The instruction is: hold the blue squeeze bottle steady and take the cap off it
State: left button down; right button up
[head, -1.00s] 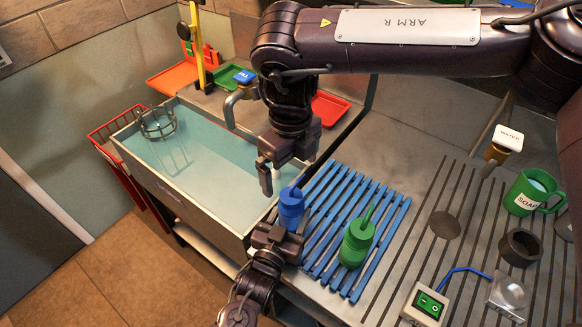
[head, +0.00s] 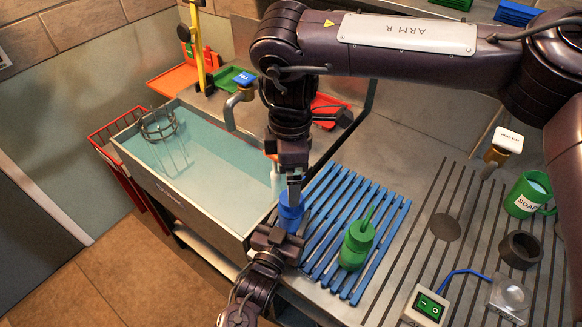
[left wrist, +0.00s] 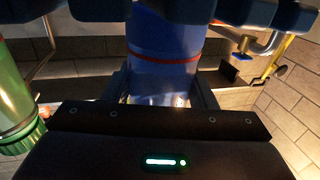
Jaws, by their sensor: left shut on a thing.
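The blue squeeze bottle (head: 290,219) stands upright at the left edge of the blue slatted rack. My left gripper (head: 285,234) is shut on its body from the near side. In the left wrist view the blue bottle (left wrist: 165,65), with a red band, sits between the two fingers (left wrist: 163,92). My right gripper (head: 294,197) points straight down at the top of the bottle. Its fingers overlap the cap and nozzle, so the cap is hidden and I cannot tell whether they grip it.
A green squeeze bottle (head: 356,245) stands on the blue rack (head: 326,225), close on the right. The water-filled sink (head: 180,160) lies to the left. A green soap mug (head: 526,196), a dark ring (head: 519,248) and a switch box (head: 428,306) are on the right of the counter.

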aim_at(291, 216)
jog(key=m, duration=0.8)
jog(key=shift+f, duration=4)
jog(key=shift+c, duration=0.4)
